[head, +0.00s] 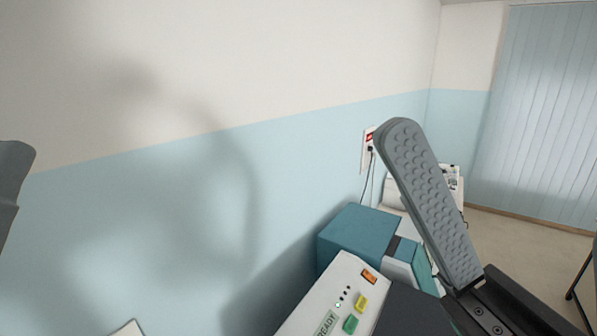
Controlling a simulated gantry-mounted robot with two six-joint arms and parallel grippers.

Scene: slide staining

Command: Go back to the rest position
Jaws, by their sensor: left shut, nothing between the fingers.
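A beige control panel (338,291) with a READY label and coloured buttons lies below, with a teal box (350,238) behind it. A wall socket (367,150) with cables is beyond. Vertical blinds (537,110) hang at the right above open floor (525,229).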

